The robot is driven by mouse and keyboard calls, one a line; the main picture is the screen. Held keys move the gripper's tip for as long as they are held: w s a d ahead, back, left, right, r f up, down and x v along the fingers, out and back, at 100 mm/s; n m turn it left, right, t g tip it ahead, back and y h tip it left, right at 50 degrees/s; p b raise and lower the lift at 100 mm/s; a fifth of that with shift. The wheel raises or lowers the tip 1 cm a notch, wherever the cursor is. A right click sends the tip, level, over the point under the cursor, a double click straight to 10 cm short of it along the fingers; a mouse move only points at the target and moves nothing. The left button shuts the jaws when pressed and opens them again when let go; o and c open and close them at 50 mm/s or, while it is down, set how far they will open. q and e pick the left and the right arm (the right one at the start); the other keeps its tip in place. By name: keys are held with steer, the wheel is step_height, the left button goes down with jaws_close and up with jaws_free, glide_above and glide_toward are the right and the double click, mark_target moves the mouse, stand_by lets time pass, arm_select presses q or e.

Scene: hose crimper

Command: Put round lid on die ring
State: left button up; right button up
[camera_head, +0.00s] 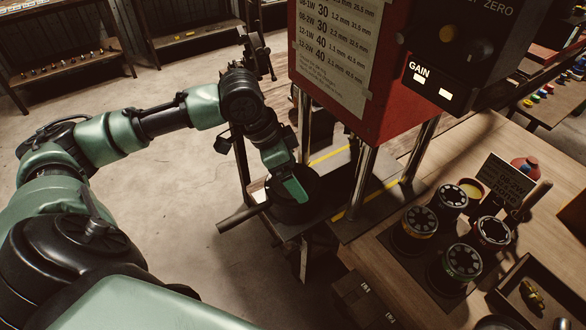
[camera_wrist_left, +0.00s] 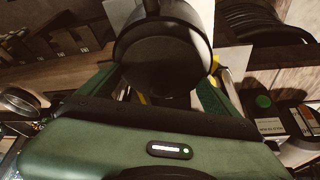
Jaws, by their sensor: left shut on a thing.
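My left gripper (camera_head: 293,188) is over a small stand at the left side of the red press. It is shut on a dark round thing (camera_head: 292,213), which looks like the round lid. A bar-like handle (camera_head: 240,217) sticks out to the left beside it. In the left wrist view the black round face (camera_wrist_left: 165,60) fills the space between the green fingers of my left gripper (camera_wrist_left: 157,95). I cannot make out a die ring under it; the lid and gripper hide that spot. My right gripper is not in view.
The red press (camera_head: 350,60) stands on steel posts (camera_head: 361,182) just right of my gripper. Several dies with round, holed tops (camera_head: 463,262) stand on a dark mat on the wooden bench. A tray (camera_head: 560,300) with a brass fitting is at lower right. Open floor lies left.

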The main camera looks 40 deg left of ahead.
arm_select(q)
steer(key=o, duration=0.9)
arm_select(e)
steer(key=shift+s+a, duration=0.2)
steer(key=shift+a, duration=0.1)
arm_select(q)
steer(key=shift+s+a+r, duration=0.1)
steer(key=shift+a+r, duration=0.1)
steer(key=shift+r, duration=0.15)
steer(key=b+v, duration=0.1)
steer(key=v, duration=0.6)
steer(key=shift+d, duration=0.1)
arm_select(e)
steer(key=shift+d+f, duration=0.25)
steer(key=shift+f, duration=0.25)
arm_select(q)
steer(key=shift+s, duration=0.1)
